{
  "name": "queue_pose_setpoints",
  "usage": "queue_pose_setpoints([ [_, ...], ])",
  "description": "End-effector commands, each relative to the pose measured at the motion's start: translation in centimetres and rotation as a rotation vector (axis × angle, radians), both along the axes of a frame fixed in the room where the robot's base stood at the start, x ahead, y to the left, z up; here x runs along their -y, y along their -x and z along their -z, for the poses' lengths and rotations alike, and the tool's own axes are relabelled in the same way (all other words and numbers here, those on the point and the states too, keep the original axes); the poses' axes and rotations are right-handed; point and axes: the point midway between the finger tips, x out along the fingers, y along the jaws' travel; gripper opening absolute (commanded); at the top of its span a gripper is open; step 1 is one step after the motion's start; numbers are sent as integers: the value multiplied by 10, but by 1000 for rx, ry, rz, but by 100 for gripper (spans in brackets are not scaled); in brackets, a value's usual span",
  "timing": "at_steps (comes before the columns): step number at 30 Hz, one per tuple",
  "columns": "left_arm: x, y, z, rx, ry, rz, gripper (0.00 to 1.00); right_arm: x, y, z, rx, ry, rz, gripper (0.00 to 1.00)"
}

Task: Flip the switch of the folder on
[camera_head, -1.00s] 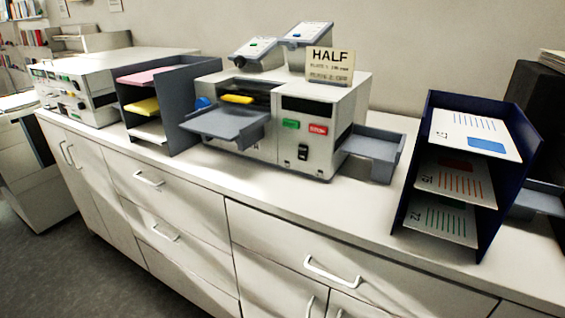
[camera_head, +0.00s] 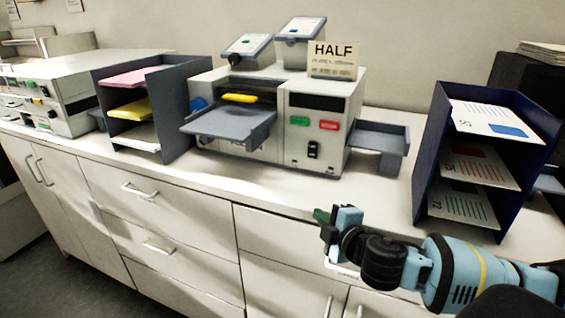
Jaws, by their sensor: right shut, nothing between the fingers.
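The folder (camera_head: 298,154) is a white and grey machine on the counter, with a grey feed tray (camera_head: 228,121) in front. Its black rocker switch (camera_head: 313,149) sits low on the front panel, below a green button (camera_head: 299,121) and a red button (camera_head: 328,125). I cannot tell the switch's position at this size. My right gripper (camera_head: 322,217) is shut and empty, in front of the counter edge, below and apart from the switch. My left gripper is not in view.
A grey output tray (camera_head: 380,135) juts from the folder's right side. A dark blue rack (camera_head: 432,150) with printed sheets stands at right. A grey rack (camera_head: 179,112) with coloured paper stands at left. Counter (camera_head: 265,186) in front of the folder is clear.

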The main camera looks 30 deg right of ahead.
Motion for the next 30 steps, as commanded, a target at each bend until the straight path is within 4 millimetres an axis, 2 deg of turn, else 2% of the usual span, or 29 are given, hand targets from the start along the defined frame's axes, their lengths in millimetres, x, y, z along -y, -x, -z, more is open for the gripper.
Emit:
queue_pose_setpoints([
  [1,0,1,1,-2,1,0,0,9,-5,-14,28,40,1,0],
  [3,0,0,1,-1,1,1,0,18,-10,-30,60,81,4,0],
  [10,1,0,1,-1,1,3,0,37,-16,-64,122,167,16,0],
  [24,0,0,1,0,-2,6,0,40,-18,-69,131,179,17,0],
  [30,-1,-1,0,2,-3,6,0,41,-34,-69,133,176,19,0],
])
